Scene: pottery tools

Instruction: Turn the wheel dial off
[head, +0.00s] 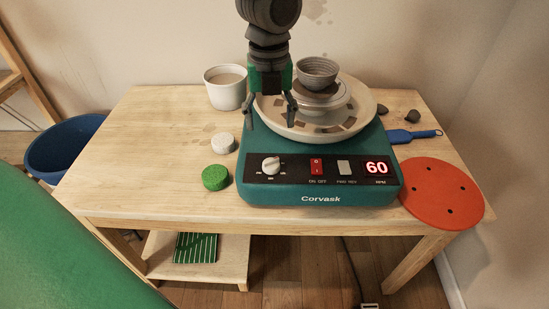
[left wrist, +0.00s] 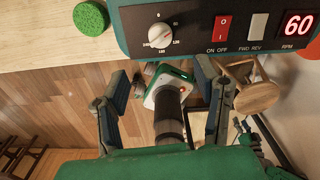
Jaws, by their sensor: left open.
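The teal pottery wheel (head: 320,190) stands on the wooden table, with its front panel facing me. The white wheel dial (head: 271,165) is at the left of the panel. In the left wrist view the dial (left wrist: 160,36) is at the top middle, beyond the fingers. The red display (head: 376,168) reads 60 RPM. My left gripper (head: 270,119) hangs above the back left of the wheel, behind the dial in the head view. Its fingers are apart and empty, and they do not touch the dial. In the left wrist view the gripper (left wrist: 162,76) is also open.
A red switch (head: 317,166) and a pale switch (head: 344,168) sit right of the dial. A bowl (head: 317,72) stands on the wheel's pan (head: 361,115). A mug (head: 225,92), white disc (head: 223,143) and green sponge (head: 215,178) are left. A red bat (head: 440,195) overhangs the right edge.

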